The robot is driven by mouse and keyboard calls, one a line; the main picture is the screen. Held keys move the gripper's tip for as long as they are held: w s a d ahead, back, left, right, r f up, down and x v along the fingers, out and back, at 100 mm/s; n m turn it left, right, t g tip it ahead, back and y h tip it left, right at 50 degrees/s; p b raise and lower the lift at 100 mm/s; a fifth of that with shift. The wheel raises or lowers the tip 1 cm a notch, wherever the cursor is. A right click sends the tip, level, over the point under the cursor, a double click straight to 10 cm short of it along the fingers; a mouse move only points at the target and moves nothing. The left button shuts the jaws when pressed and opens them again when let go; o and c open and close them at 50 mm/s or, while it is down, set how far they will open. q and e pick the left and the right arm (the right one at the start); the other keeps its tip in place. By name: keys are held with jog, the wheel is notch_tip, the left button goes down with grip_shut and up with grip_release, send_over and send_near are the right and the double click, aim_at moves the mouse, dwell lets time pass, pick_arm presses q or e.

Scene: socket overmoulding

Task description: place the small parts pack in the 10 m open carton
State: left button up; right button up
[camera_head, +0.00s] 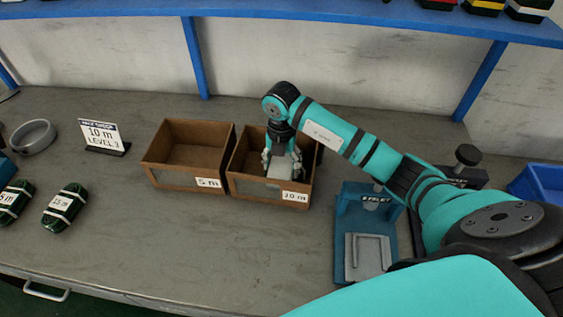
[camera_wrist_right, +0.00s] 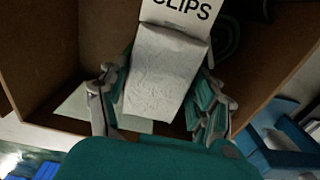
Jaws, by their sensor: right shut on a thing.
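The 10 m open carton (camera_head: 240,187) is a brown open box with a "10 m" label at its front right corner. My right gripper (camera_head: 281,160) reaches down into it from above. It is shut on the small parts pack (camera_head: 279,171), a whitish pack. In the right wrist view the pack (camera_wrist_right: 165,72) sits between the fingers, with a white card reading "CLIPS" at its top. The brown carton wall (camera_wrist_right: 265,65) surrounds it there. Whether the pack touches the carton floor I cannot tell. My left gripper is not in view.
A matching 5 m carton (camera_head: 165,178) stands close on the left. A blue press (camera_head: 350,210) stands at right. A dark green coil (camera_wrist_right: 228,35) shows inside the carton.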

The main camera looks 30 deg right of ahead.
aim_at(281, 165)
jog(key=shift+f+b, duration=0.35)
jog(key=shift+f, duration=0.05)
jog(key=o, duration=1.3)
jog(key=shift+r, duration=0.15)
notch_tip(281, 165, up, 13)
jog(key=shift+f+b, duration=0.15)
jog(key=shift+b, duration=0.15)
